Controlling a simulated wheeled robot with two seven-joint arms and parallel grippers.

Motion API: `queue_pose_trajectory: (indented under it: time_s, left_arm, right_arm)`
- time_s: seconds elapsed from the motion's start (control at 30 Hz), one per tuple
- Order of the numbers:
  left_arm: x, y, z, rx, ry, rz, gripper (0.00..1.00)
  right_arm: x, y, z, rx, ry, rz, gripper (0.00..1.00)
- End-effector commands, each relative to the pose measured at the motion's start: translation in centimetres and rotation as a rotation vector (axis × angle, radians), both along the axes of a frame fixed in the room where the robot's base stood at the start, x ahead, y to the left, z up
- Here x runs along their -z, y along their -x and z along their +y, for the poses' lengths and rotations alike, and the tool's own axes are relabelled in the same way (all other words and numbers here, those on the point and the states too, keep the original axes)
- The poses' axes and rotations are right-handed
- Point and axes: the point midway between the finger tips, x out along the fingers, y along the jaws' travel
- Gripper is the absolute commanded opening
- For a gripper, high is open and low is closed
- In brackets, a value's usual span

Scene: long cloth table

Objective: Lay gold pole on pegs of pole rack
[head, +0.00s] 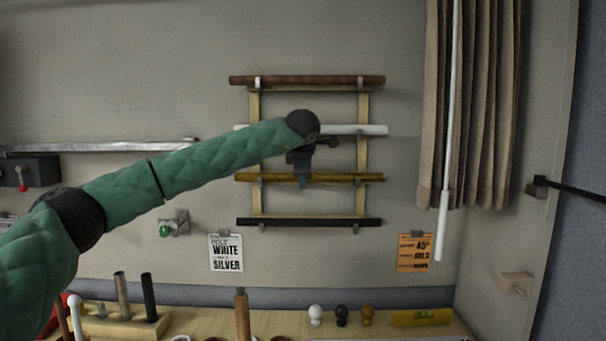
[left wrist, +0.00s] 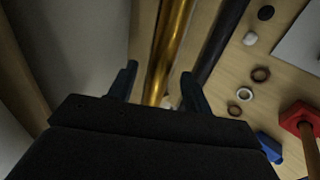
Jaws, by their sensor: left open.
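The gold pole (head: 345,178) lies level across the pole rack (head: 363,108) on the wall, third from the top, and appears to sit at its pegs near both uprights. My left gripper (head: 302,182) is at the middle of the gold pole and hides a short part of it. In the left wrist view the gold pole (left wrist: 168,50) runs between the two spread fingers of my left gripper (left wrist: 160,88). The fingers are open, one on each side of the pole; contact cannot be told. My right gripper is not in view.
A brown pole (head: 310,80), a white pole (head: 360,130) and a black pole (head: 310,222) lie on the other rack levels. My left arm crosses part of the white pole. A curtain (head: 480,100) hangs right of the rack. Below stands a bench with finials and upright poles.

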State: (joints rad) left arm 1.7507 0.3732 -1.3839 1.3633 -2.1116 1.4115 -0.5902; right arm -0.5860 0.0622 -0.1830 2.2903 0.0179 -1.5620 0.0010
Motion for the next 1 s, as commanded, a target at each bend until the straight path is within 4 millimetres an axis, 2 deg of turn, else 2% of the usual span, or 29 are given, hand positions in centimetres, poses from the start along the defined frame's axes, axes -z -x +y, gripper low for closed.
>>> queue_pose_trajectory:
  time_s: [0.17, 0.3, 0.53, 0.73, 1.0]
  left_arm:
    - [-0.5, 0.5, 0.0, 0.000, 0.000, -0.002, 0.50]
    - [-1.5, 1.5, 0.0, 0.000, 0.000, -0.003, 0.50]
    - [-3.7, 3.8, 0.0, 0.001, 0.000, -0.003, 0.50]
    - [-5.1, 5.1, -0.1, 0.001, 0.000, -0.002, 0.50]
    - [-5.6, 5.5, 0.0, 0.000, 0.000, -0.001, 0.50]
  right_arm:
    - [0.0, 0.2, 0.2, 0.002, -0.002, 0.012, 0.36]
    - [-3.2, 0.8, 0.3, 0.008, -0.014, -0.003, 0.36]
    - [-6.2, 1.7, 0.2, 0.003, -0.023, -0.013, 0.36]
    - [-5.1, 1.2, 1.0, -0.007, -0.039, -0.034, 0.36]
    - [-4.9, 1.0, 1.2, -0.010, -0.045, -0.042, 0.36]
